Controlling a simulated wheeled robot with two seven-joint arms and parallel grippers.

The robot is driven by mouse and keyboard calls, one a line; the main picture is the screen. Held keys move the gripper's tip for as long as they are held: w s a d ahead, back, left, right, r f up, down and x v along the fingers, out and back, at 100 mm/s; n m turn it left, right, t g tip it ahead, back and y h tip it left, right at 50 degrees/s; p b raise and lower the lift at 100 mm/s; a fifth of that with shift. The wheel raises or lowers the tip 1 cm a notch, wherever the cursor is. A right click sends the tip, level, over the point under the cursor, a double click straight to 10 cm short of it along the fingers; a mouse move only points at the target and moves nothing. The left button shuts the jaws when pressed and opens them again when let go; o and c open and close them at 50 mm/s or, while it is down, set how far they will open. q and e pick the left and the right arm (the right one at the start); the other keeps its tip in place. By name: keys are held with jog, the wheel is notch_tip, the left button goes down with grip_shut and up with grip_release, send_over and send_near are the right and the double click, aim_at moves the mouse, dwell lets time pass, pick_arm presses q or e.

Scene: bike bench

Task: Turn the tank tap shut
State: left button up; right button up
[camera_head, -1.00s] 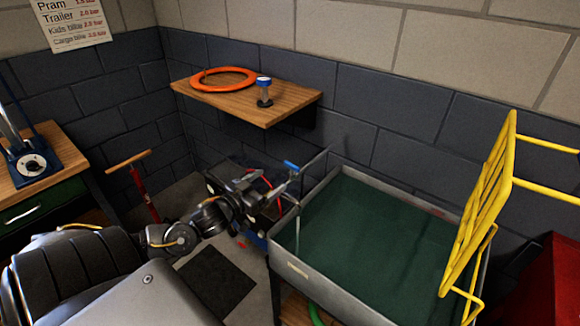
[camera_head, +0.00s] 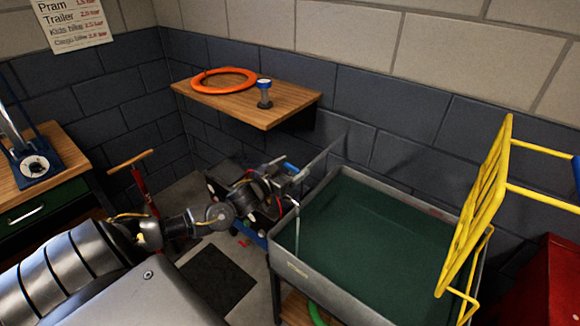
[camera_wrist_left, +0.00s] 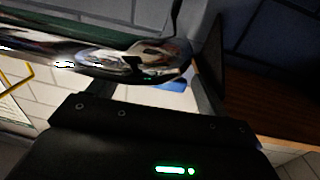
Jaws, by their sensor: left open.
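The grey tank (camera_head: 375,182) holds dark green water, its level below the rim. The tap's blue lever (camera_head: 291,168) shows at the tank's left back corner, partly hidden behind my left gripper (camera_head: 292,178). The gripper is open, right at the tap. In the left wrist view the chrome tap (camera_wrist_left: 120,58) runs across the picture in front of the gripper, with a bit of the blue lever (camera_wrist_left: 172,86) under it, between the fingers. I cannot tell whether the fingers touch the lever. My right gripper is out of view.
A wooden shelf (camera_head: 245,108) with an orange ring (camera_head: 224,78) and a small blue-topped pot (camera_head: 264,95) is on the wall behind. A yellow rack (camera_head: 480,215) stands at the tank's right side, by a red box (camera_head: 550,285). A red pump (camera_head: 138,180) stands at left.

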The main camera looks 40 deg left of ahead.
pick_arm(q)
jog(key=shift+w, duration=0.2)
jog(key=c, duration=1)
